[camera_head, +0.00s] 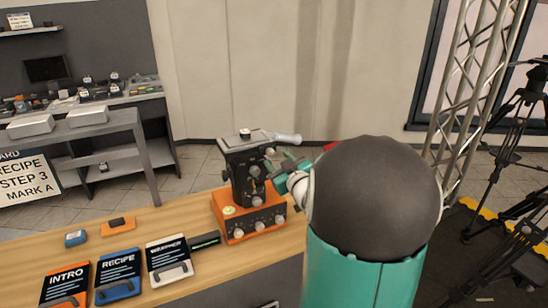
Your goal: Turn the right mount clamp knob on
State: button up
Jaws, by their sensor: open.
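A black mount (240,168) with a flat top plate and a pale handle stands on an orange box (250,220) on the wooden table. Grey round knobs show on the mount's front, one upper (254,171) and one lower (257,201). Which of them is the right mount clamp knob, and how it is set, I cannot tell. My teal gripper (270,163) is at the mount's right side, close to the upper knob. It is open. Whether it touches the knob is too small to tell. My arm hides the area to the right.
Several knobs line the orange box's front. Cards labelled INTRO (66,284), RECIPE (119,266) and another card (168,254) lie left on the table (205,266). A small blue block (75,238) and an orange block (118,226) lie behind them. A metal truss (468,95) and tripods stand right.

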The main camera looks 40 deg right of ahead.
aim_at(272, 154)
jog(key=x, duration=0.3)
jog(key=shift+w, duration=0.1)
jog(key=c, duration=1)
jog(key=shift+m, duration=0.3)
jog(key=m, duration=0.8)
jog(key=shift+m, duration=0.4)
jog(key=m, duration=0.4)
jog(key=shift+m, duration=2.4)
